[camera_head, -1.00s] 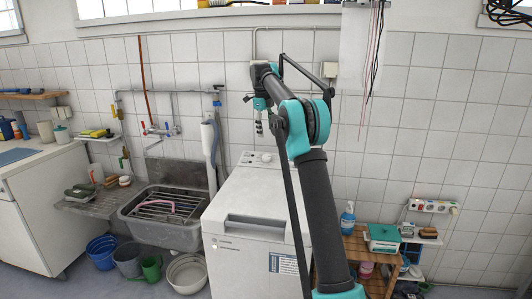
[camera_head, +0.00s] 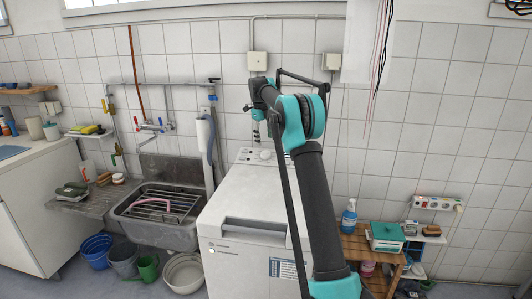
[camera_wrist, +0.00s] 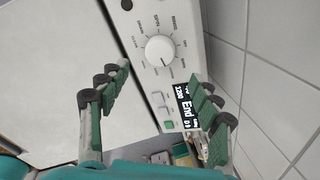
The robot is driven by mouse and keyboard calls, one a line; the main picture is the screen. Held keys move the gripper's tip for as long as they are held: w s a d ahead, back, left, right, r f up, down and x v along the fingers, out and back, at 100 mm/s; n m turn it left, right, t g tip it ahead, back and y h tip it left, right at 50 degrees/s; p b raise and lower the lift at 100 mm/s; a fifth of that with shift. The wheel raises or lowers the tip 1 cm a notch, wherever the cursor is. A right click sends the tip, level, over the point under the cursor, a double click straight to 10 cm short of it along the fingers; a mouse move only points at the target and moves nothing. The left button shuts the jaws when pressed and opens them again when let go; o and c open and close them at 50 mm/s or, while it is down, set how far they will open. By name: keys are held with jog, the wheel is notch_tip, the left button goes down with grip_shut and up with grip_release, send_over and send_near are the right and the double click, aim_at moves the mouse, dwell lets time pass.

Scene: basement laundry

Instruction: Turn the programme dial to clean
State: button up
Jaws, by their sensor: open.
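The programme dial (camera_wrist: 160,50) is a round white knob on the washing machine's white control panel. In the wrist view, printed programme words ring it, mostly too small to read, and its dark pointer line seems to face the lower edge of the picture. My gripper (camera_wrist: 163,80) is open and empty, its green-padded fingers either side of the panel below the dial, apart from it. In the head view my gripper (camera_head: 256,133) hangs above the back panel of the washing machine (camera_head: 250,205), where the dial (camera_head: 265,155) shows very small.
A lit display (camera_wrist: 187,106) reading "End" and a few buttons (camera_wrist: 163,103) lie beside the dial. The tiled wall (camera_wrist: 285,70) is close behind the panel. A sink (camera_head: 160,232) stands left, a wooden shelf (camera_head: 355,245) right.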

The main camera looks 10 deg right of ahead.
aim_at(266, 153)
jog(key=f, duration=0.5)
jog(key=w+d+f, duration=0.1)
jog(key=f, duration=0.2)
jog(key=c, duration=1.2)
